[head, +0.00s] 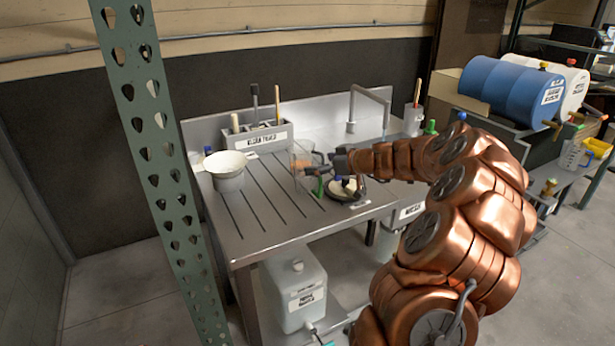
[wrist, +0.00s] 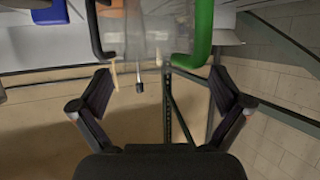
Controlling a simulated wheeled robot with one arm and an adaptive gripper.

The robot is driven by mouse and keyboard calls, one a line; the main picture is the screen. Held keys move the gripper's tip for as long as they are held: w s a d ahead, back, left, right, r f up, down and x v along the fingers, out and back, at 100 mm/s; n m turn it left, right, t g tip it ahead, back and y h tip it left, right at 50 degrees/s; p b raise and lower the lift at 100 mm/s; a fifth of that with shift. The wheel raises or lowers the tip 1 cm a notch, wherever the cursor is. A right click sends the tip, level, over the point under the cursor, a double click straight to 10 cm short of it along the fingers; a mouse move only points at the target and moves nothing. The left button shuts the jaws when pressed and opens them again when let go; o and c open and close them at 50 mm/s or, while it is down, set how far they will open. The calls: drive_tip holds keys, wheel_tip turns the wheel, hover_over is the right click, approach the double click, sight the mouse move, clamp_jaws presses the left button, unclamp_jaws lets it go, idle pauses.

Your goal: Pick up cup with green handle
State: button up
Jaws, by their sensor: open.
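The cup with the green handle (head: 318,187) is on the steel drainboard at the sink, with a clear body. In the wrist view its clear body (wrist: 150,38) fills the top middle and its green handle (wrist: 202,35) is at the upper right. My gripper (wrist: 165,97) is open and empty, its two dark fingers spread wide. The cup lies ahead of the fingers, and the handle is roughly in line with the right finger. In the head view my gripper (head: 326,168) is beside the cup and partly hides it.
A tool holder (head: 262,139) with upright handles is behind. A dark dish (head: 345,190) with small items sits right of the cup, under my wrist. A tap (head: 362,88) rises behind. The front drainboard (head: 262,215) is clear.

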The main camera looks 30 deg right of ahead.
sight(297, 162)
drive_tip(key=shift+r+p+x, duration=0.1)
drive_tip(key=shift+p+x, duration=0.3)
drive_tip(key=shift+x, duration=0.7)
drive_tip(key=shift+r+p+x, duration=0.15)
drive_tip(key=shift+p+x, duration=0.2)
drive_tip(key=shift+x, duration=0.8)
drive_tip(key=shift+w, duration=0.1)
drive_tip(key=c, duration=0.7)
drive_tip(key=shift+r, duration=0.1)
